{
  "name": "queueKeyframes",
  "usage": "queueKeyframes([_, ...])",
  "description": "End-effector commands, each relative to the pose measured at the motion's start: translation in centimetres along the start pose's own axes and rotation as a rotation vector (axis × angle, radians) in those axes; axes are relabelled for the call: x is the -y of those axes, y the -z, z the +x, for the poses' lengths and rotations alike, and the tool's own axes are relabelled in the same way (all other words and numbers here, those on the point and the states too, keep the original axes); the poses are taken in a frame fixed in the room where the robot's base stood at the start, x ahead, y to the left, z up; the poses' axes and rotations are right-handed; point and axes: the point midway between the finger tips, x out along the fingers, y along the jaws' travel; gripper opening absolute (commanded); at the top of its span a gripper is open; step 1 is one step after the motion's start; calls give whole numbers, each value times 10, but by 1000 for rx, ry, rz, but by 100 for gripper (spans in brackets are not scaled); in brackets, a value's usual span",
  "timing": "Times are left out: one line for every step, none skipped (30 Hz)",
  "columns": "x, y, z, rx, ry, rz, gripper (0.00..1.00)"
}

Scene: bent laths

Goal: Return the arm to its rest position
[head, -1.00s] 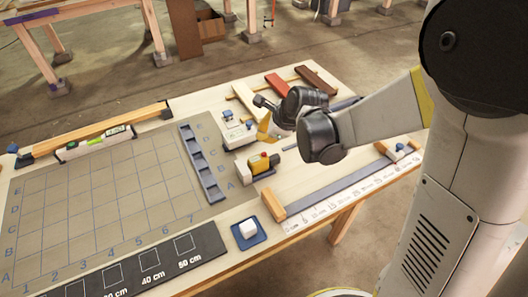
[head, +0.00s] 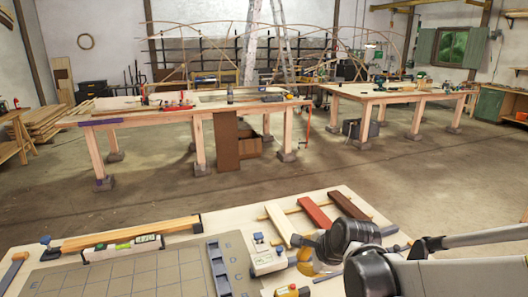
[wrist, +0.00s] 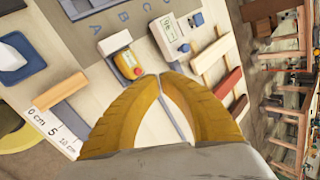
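My gripper shows in the wrist view (wrist: 162,76) as two yellow curved fingers whose tips are together, with nothing held between them. In the head view its yellow part (head: 306,264) is mostly hidden behind my dark wrist joints, above the right part of the near workbench (head: 215,218). My arm comes in from the right edge and is bent over the bench.
The bench bears a gridded mat (head: 130,275), a grey slotted strip (head: 218,268), a white device (head: 266,257), a red-and-yellow device (wrist: 127,62) and several coloured wood strips (head: 314,215). A ruler (wrist: 52,132) lies near my gripper. Open floor and two farther tables lie behind.

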Motion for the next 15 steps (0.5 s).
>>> queueKeyframes([-8, 3, -20, -20, 1, -114, 0])
queueKeyframes([-12, 4, -32, -32, 0, -196, 0])
queueKeyframes([-18, 7, -47, -50, -2, -307, 0])
queueKeyframes([-24, 9, -58, -63, -5, -391, 0])
queueKeyframes([-29, 11, -69, -77, -9, -473, 0])
queueKeyframes([-37, 14, -82, -93, -16, -584, 0])
queueKeyframes([-43, 16, -92, -107, -23, -667, 0])
queueKeyframes([-50, 18, -101, -118, -31, -749, 0])
queueKeyframes([-60, 21, -113, -134, -43, -860, 0])
queueKeyframes([-67, 23, -120, -145, -52, -939, 0])
queueKeyframes([-75, 25, -128, -156, -63, -1017, 0])
queueKeyframes([-84, 28, -136, -167, -78, -1114, 0])
queueKeyframes([-91, 30, -142, -176, -89, -1183, 0])
queueKeyframes([-98, 31, -147, -183, -100, -1247, 0])
queueKeyframes([-105, 34, -152, -191, -114, -1323, 0])
